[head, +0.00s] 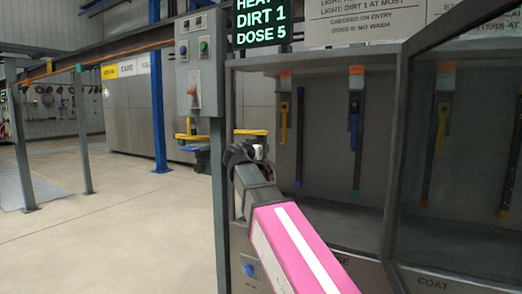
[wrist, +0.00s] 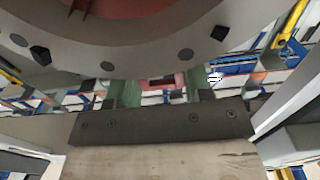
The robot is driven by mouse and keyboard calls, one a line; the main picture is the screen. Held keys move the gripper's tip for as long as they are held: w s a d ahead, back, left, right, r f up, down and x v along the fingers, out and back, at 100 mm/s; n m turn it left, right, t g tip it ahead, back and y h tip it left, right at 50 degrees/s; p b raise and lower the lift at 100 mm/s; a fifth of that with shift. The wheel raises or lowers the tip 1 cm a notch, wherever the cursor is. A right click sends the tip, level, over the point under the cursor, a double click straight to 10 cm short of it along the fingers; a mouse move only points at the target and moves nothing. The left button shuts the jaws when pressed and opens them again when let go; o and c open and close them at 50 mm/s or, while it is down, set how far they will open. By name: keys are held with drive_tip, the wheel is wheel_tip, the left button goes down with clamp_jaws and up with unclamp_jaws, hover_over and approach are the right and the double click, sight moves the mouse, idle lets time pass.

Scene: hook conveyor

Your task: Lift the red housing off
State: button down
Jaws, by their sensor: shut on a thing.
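My arm reaches forward in the head view, and my gripper (head: 250,152) is at its end, in front of the grey cabinet. The jaws are small there, and I cannot make out the red housing in that view. In the wrist view, my gripper (wrist: 163,92) shows beyond a dark bolted bar. A small reddish piece, seemingly the red housing (wrist: 165,81), shows between two green patches, and the jaws are shut on it. Most of it is hidden by the large grey bolted ring above. I cannot tell whether it is clear of its support.
The grey cabinet (head: 325,140) holds several hanging hooks with blue, yellow and orange parts. A dark framed glass panel (head: 465,150) stands at right. A control box (head: 200,75) on a post is near left of my gripper. The floor (head: 110,225) at left is clear.

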drive_tip(key=shift+v, duration=1.85)
drive_tip(key=shift+s, duration=0.1)
drive_tip(key=v, duration=0.6)
drive_tip(key=shift+s+a, duration=0.25)
drive_tip(key=shift+s, duration=0.05)
drive_tip(key=shift+s+a, duration=0.1)
